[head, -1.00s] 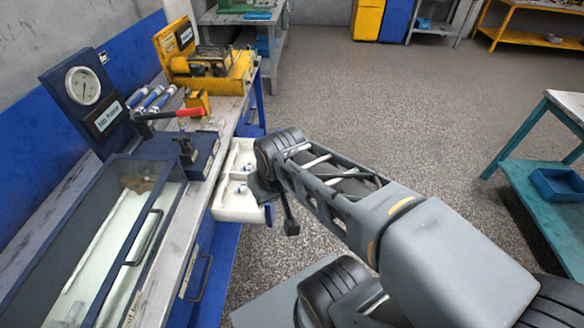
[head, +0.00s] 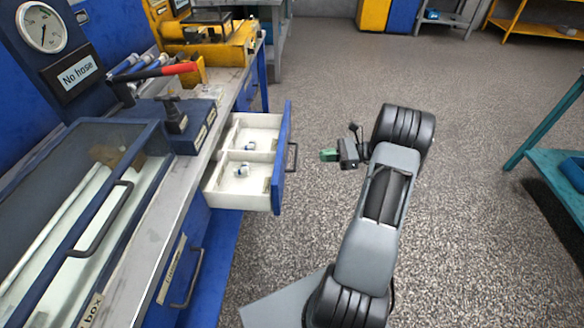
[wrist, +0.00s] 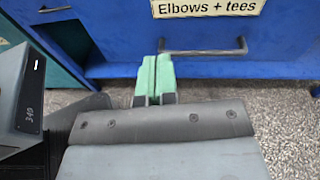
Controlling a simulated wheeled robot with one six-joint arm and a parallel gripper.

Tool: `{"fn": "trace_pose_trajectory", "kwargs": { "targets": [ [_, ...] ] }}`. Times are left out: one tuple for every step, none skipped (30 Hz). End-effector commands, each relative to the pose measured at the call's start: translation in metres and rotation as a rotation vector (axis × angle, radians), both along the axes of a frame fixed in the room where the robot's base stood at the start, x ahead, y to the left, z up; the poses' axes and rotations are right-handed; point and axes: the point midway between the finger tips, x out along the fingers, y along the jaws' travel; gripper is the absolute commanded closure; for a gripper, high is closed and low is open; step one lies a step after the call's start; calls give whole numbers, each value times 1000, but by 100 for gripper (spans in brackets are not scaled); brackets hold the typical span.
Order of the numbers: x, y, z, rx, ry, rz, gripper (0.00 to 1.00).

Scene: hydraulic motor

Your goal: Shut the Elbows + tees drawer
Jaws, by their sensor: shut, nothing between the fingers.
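The Elbows + tees drawer (head: 284,160) stands pulled out from the blue bench in the head view, its white divided tray showing a few small fittings. Its blue front carries a dark bar handle (head: 293,157). In the wrist view, the drawer front (wrist: 285,45) with its "Elbows + tees" label and handle (wrist: 203,52) fills the top. My gripper (head: 324,155) is to the right of the handle in the head view, apart from it, pointing at the front. Its green fingertips (wrist: 154,80) are together and empty, just below the left part of the handle in the wrist picture.
The bench top (head: 165,235) holds a glass-lidded box (head: 70,215), a pressure gauge (head: 43,28) and a red-handled lever (head: 165,72). Another closed drawer with a handle (head: 190,278) is nearer. A teal table (head: 545,165) stands at right.

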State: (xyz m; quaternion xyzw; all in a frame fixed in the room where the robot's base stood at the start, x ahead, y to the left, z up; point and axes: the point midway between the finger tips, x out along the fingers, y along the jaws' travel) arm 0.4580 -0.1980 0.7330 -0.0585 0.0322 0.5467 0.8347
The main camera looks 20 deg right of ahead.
Motion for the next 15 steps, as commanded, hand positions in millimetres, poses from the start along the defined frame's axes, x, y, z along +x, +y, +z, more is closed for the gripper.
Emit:
{"fn": "trace_pose_trajectory", "kwargs": {
  "targets": [
    [0, -11, -15, 41, 4, -33, 100],
    [-1, -16, -19, 62, 5, -48, 100],
    [-1, -21, -23, 85, 4, -66, 100],
    [-1, -24, -26, 99, 5, -76, 100],
    [-1, -26, -28, 111, 4, -85, 100],
    [0, -27, -30, 123, 4, -93, 100],
    [1, -27, -31, 129, 5, -97, 100],
    [2, -26, -31, 133, 4, -100, 100],
    [4, -22, -31, 137, 3, -102, 100],
    [6, -19, -31, 139, 4, -102, 100],
    [8, -15, -31, 139, 4, -102, 100],
    [11, -9, -31, 138, 4, -101, 100],
    [14, -4, -31, 137, 4, -101, 100],
    [17, 1, -31, 137, 3, -100, 100],
    [21, 8, -31, 136, 4, -99, 100]
  ]
}}
